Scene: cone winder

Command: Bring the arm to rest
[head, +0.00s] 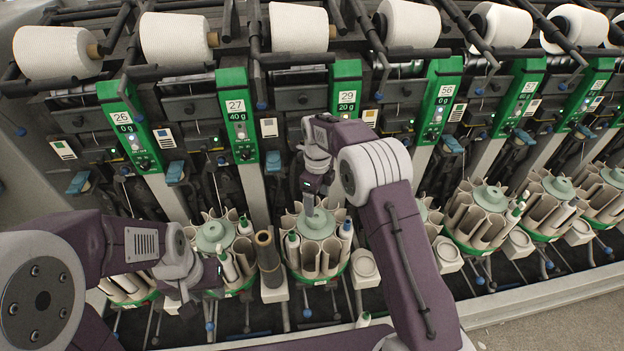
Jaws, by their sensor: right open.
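My right arm reaches up from the lower right and bends back toward the machine. Its small dark right gripper (309,203) points down just above a round bobbin magazine (317,222). It is open, and I see nothing between its fingers. My left arm comes in low from the left. Its left gripper (184,301) hangs low, in front of and beside another magazine (211,236). Its fingers are too small and partly hidden to tell whether they are open or shut.
White yarn cones (298,28) line the top of the cone winder. Green numbered panels (238,115) stand below them. A brown tube (267,250) stands upright between the two magazines. More magazines (489,197) continue to the right. Grey floor (560,325) shows at lower right.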

